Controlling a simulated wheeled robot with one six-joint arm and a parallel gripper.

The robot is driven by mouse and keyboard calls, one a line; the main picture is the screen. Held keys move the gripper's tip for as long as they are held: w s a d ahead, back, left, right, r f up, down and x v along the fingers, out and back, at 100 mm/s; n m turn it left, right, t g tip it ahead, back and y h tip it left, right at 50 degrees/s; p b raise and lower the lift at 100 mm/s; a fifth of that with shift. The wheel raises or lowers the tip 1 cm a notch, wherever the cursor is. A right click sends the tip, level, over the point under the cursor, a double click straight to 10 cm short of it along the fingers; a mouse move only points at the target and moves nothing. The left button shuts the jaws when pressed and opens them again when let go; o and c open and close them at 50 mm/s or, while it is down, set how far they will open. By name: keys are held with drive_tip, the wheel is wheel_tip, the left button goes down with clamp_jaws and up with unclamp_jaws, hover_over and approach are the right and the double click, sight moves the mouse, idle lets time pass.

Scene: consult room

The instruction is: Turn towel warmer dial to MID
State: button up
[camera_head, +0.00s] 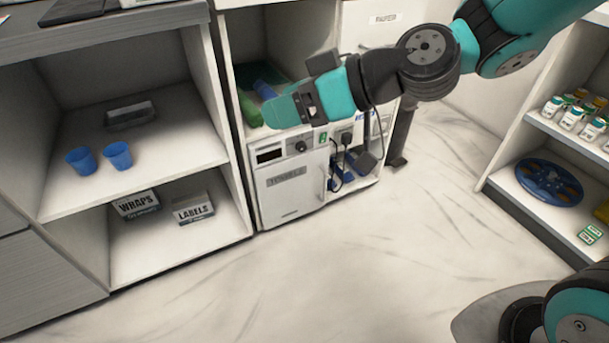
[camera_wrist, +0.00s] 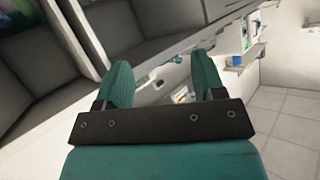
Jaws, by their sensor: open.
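The towel warmer (camera_head: 288,190) is a white box labelled TOWELS, low in the middle cabinet in the head view. A dark dial (camera_head: 300,146) is on its upper front panel, right of a dark display. Its setting is too small to read. My gripper (camera_head: 281,110) is in front of the shelf above the warmer in the picture, up and left of the dial and apart from it. In the wrist view my gripper (camera_wrist: 162,78) shows two teal fingers spread with nothing between them. I cannot pick out the dial there.
Left shelves hold two blue cups (camera_head: 102,158) and boxes marked WRAPS (camera_head: 136,204) and LABELS (camera_head: 193,208). A green item (camera_head: 250,110) lies above the warmer. Dark cables (camera_head: 345,163) hang right of it. Right shelves hold bottles and a blue reel (camera_head: 549,182). The pale floor is clear.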

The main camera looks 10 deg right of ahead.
drive_tip(key=w+d+f+m+t+b, duration=0.1)
drive_tip(key=w+f+t+b, duration=0.15)
drive_tip(key=f+b, duration=0.3)
drive_tip(key=w+d+f+m+t+b, duration=0.1)
drive_tip(key=w+f+t+b, duration=0.1)
drive_tip(key=w+f+b, duration=0.4)
drive_tip(key=w+d+f+t+b, duration=0.15)
drive_tip(key=f+b, duration=0.25)
drive_tip(key=f, duration=0.4)
drive_tip(key=m+t+h+b, duration=0.5)
drive_tip(key=t+h+b, duration=0.15)
drive_tip(key=b, duration=0.65)
approach(303, 150)
drive_tip(key=shift+g+h, duration=0.25)
drive_tip(key=shift+r+p+x, duration=0.2)
drive_tip(key=shift+p+x, duration=2.15)
drive_tip(key=shift+p, duration=2.5)
drive_tip(key=shift+r+p+x, duration=0.15)
drive_tip(key=shift+p+x, duration=2.2)
drive_tip(key=shift+p, duration=2.5)
drive_tip(key=c, duration=0.9)
